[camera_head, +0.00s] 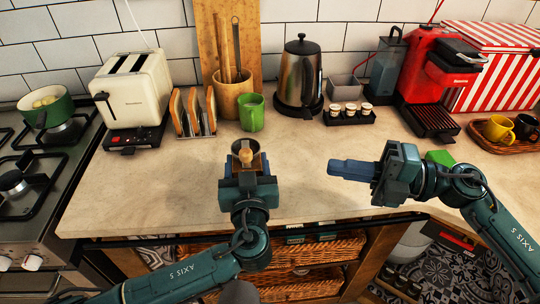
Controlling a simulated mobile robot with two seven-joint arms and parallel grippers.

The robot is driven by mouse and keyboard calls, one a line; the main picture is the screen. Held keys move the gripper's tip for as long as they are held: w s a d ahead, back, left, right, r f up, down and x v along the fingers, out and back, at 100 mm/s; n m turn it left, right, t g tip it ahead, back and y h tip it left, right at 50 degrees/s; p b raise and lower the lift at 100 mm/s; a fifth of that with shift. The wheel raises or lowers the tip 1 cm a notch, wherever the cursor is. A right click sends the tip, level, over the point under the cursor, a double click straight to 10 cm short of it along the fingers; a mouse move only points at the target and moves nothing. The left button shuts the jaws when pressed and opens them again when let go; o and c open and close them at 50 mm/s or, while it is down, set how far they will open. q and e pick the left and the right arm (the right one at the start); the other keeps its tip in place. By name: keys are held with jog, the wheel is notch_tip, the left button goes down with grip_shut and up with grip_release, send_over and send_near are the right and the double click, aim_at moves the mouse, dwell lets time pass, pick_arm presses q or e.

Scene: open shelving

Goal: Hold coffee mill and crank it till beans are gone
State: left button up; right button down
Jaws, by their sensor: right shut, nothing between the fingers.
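The coffee mill (246,161) is small, with a wooden body, a dark metal bowl on top and a light wooden knob. It stands upright near the middle of the counter. My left gripper (248,180) is at its near side, with its fingers shut on the mill's body. The fingertips are partly hidden by the mill and knob. My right gripper (334,167) is to the right, apart from the mill, with its blue fingers shut and empty, pointing left. Whether beans are in the bowl is too small to tell.
A green mug (252,113), a toast rack (195,113) and a toaster (133,88) stand behind and left. A kettle (298,78), a tray of small cups (349,116) and a red coffee machine (434,75) stand at the back right. Counter (300,190) between my grippers is clear.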

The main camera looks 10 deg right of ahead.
aim_at(250, 165)
jog(key=x, duration=1.2)
jog(key=shift+a, duration=0.4)
jog(key=shift+s+a, duration=0.25)
jog(key=shift+a, duration=0.6)
jog(key=shift+s+a, duration=0.25)
jog(key=shift+a, duration=0.65)
jog(key=s+d, duration=0.9)
jog(key=d, duration=0.1)
jog(key=shift+s+d, duration=0.2)
jog(key=shift+d, duration=0.05)
jog(key=c, duration=2.2)
grip_release()
